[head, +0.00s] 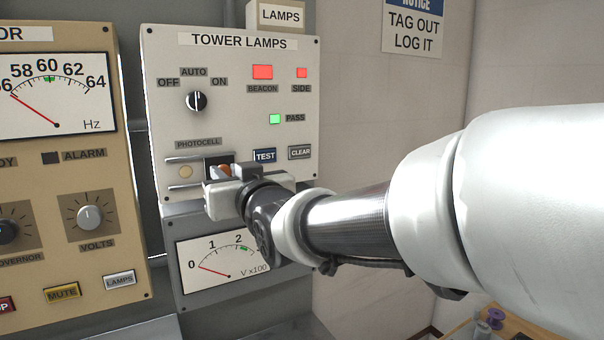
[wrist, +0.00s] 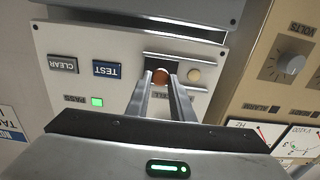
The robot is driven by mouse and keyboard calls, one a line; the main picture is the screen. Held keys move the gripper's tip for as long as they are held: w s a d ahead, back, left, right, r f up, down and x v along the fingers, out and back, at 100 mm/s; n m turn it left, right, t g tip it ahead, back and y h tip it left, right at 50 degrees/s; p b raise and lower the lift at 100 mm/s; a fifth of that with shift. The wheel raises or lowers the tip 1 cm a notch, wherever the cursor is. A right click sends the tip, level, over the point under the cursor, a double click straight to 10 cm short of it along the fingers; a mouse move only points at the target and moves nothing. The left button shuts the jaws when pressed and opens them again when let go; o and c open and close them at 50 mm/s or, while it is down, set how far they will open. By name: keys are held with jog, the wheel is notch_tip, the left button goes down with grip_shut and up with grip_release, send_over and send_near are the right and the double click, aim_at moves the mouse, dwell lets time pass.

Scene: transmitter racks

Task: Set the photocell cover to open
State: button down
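The photocell cover control sits at the lower left of the tower lamps panel (head: 233,100), under the PHOTOCELL label (head: 198,143). The gripper hides part of the strip in the head view.
The TEST button (head: 265,155) and CLEAR button (head: 300,152) are close to the right of my gripper. The AUTO selector knob (head: 196,100) is above. A V x100 meter (head: 222,262) is below. A tan panel (head: 75,160) stands to the left.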

jog(key=c, duration=1.5)
grip_release()
jog(key=shift+w+d, duration=0.15)
jog(key=shift+d, duration=0.15)
jog(key=shift+c, duration=0.2)
jog(key=shift+a, duration=0.1)
jog(key=shift+s, duration=0.2)
jog(key=v, duration=1.7)
jog(key=shift+b, duration=0.45)
